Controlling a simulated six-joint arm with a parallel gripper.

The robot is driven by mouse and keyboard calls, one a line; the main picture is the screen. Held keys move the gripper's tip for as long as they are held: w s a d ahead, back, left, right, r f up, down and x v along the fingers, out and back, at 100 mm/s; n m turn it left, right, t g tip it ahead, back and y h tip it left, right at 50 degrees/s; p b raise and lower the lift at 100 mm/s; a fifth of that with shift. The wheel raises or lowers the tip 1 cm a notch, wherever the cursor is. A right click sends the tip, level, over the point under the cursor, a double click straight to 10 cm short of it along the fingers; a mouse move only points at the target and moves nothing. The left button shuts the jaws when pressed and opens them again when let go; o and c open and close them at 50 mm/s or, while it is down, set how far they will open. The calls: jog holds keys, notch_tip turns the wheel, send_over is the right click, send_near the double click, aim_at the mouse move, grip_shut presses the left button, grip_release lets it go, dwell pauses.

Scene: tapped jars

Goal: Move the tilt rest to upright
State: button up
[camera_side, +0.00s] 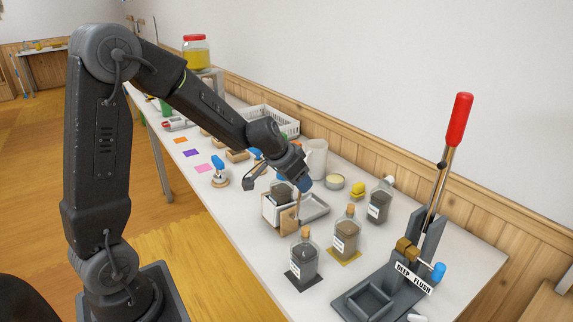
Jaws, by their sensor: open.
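The tilt rest looks to be the white, box-like holder (270,212) near the middle of the table, with a wooden block (289,221) at its front corner. A dark-filled glass jar (280,192) sits in it; my gripper partly covers it, and I cannot tell its exact tilt. A thin post rises from the block towards a blue knob-like end (304,184). My gripper (279,181) is open over the holder, with one finger out to the left and the other side close to the blue end. I cannot tell whether they touch.
Corked jars stand on a dark mat (302,281) and a yellow mat (345,255); another jar (380,200) is behind. A lever fixture (385,285) with a red handle (459,119) and a "DEEP FLUSH" label stands right. A grey tray (313,208) adjoins the holder.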

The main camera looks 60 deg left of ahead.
jog(key=v, duration=1.2)
jog(key=shift+s+r, duration=0.2)
jog(key=shift+r, duration=0.15)
jog(key=w+r+m+g, duration=0.2)
jog(key=w+r+g, duration=0.1)
jog(key=w+g, duration=0.4)
jog(key=shift+t, duration=0.4)
jog(key=f, duration=0.4)
jog(key=w+f, duration=0.1)
jog(key=f, duration=0.9)
jog(key=shift+w+f, duration=0.1)
jog(key=shift+w, duration=0.05)
grip_shut()
